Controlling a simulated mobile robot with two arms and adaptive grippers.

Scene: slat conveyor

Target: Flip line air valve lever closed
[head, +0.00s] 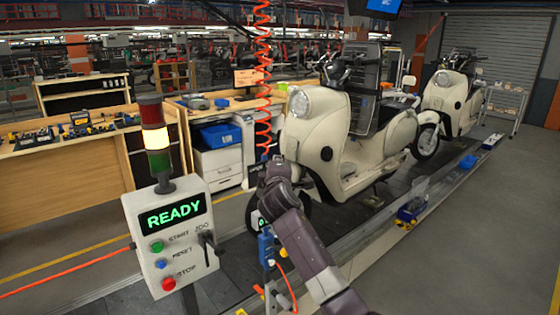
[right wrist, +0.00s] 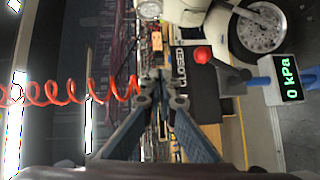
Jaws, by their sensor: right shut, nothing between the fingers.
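The blue air valve (head: 266,249) stands low in front of the nearest scooter in the head view. In the right wrist view, its lever has a red knob (right wrist: 202,55) and sits right beside a dark plate marked CLOSED (right wrist: 181,65). The gauge (right wrist: 289,78) reads 0 kPa. My right gripper (head: 268,172) is above the valve in the head view and hides part of that area. In the right wrist view, its fingertips (right wrist: 160,88) are together with nothing between them, apart from the red knob. My left gripper is out of view.
A red coiled hose (head: 263,70) hangs close to my right gripper. The cream scooter (head: 325,135) stands just behind it on the conveyor. A control box (head: 172,235) showing READY, with a signal tower, stands at the left. The floor at the right is clear.

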